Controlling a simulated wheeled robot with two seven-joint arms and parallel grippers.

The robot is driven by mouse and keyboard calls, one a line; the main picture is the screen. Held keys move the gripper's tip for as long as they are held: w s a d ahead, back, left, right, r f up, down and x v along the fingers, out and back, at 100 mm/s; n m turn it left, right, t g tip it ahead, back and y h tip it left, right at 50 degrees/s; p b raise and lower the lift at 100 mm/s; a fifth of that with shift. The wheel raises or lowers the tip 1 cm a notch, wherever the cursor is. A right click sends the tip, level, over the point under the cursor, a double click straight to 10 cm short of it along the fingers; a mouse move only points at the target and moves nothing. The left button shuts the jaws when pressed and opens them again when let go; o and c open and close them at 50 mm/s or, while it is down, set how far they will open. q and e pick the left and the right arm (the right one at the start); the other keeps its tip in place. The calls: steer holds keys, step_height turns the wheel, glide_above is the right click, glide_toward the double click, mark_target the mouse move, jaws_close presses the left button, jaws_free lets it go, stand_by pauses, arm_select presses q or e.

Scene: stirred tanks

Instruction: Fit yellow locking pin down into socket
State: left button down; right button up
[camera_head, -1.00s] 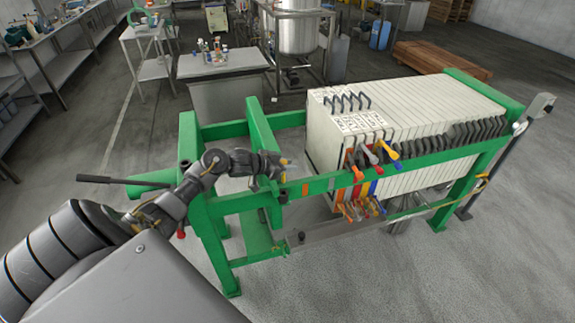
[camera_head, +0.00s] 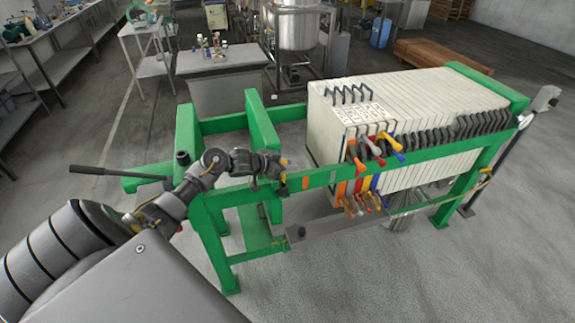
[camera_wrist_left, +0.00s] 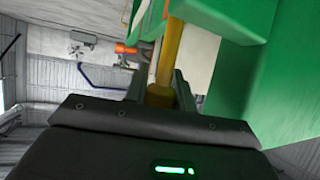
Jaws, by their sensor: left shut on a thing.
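The yellow locking pin (camera_wrist_left: 170,58) is a yellow rod in the left wrist view, running up between the fingers beside a large green beam (camera_wrist_left: 248,75). My left gripper (camera_wrist_left: 160,92) is shut on it. In the head view only a small bit of the yellow pin (camera_head: 284,161) shows at the tip of my left gripper (camera_head: 280,168), just above the green side rail. A small dark fitting (camera_head: 283,189) sits on the rail right below the gripper; I cannot tell if it is the socket. The pin's lower end is hidden. My right gripper is out of view.
The green press frame (camera_head: 213,245) holds a stack of white plates (camera_head: 425,105) to the right of the gripper. Several coloured valve handles (camera_head: 370,150) stick out at the near edge of the stack. A black lever (camera_head: 115,171) extends left.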

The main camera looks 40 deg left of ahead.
mark_target(284, 178)
arm_select(q)
steer(key=shift+f+b, duration=0.5)
steer(key=shift+f, duration=0.5)
steer(key=shift+s+d+f+b, duration=0.2)
steer(key=shift+f+b, duration=0.15)
steer(key=shift+f, duration=0.3)
steer(key=shift+s+d+f+b, duration=0.1)
steer(key=shift+s+f+b, duration=0.2)
steer(key=shift+f, duration=0.35)
steer(key=shift+w+a+f+b, duration=0.15)
steer(key=shift+f+b, duration=0.25)
steer(key=shift+f, duration=0.2)
steer(key=c, duration=1.4)
jaws_free()
steer(key=shift+w+a, duration=0.1)
steer(key=shift+w, duration=0.2)
steer(key=shift+o, duration=0.2)
steer(key=shift+r, duration=0.15)
steer(key=shift+a, duration=0.1)
